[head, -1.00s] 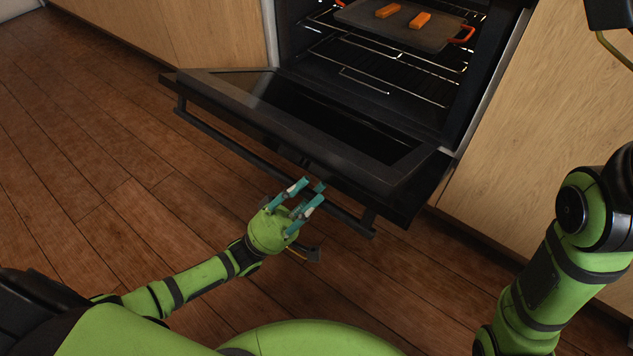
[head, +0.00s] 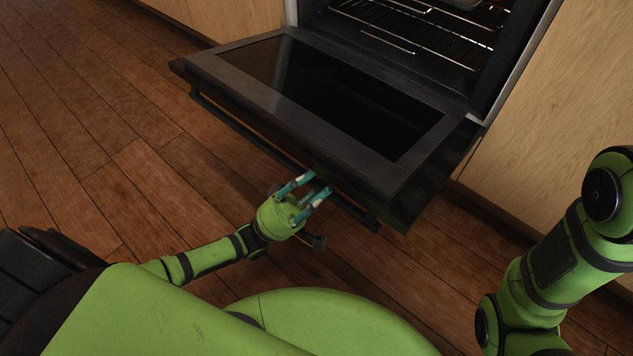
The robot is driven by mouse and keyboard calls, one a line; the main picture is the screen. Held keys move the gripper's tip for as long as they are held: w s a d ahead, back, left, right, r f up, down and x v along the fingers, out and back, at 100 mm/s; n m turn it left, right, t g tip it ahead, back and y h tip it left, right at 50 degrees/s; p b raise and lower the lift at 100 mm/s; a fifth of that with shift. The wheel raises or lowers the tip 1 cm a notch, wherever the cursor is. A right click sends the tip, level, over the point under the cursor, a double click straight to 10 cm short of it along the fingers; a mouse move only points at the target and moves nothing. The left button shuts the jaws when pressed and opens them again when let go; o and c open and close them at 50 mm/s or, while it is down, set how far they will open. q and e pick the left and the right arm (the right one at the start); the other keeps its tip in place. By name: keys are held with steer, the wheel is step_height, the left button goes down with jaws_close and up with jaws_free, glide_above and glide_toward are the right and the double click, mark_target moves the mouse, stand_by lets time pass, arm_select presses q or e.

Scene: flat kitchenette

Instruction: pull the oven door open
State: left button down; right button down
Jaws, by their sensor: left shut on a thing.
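The oven door (head: 330,95), dark with a black glass panel, is hinged down and stands wide open in front of the oven (head: 425,40). Its dark bar handle (head: 245,135) runs along the door's outer edge. My left gripper (head: 317,182), with teal fingers, is shut on the handle, right of its middle. The fingers and door edge hide the grasped stretch. My right arm shows at the right, but its gripper is outside the view.
Wire racks (head: 440,30) show inside the oven, with part of a tray at the top edge. Wooden cabinet fronts (head: 540,120) flank the oven. The wooden floor (head: 90,130) to the left of the door is clear.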

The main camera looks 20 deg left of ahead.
arm_select(q)
steer(key=c, duration=1)
jaws_free()
steer(key=shift+v, duration=3.8)
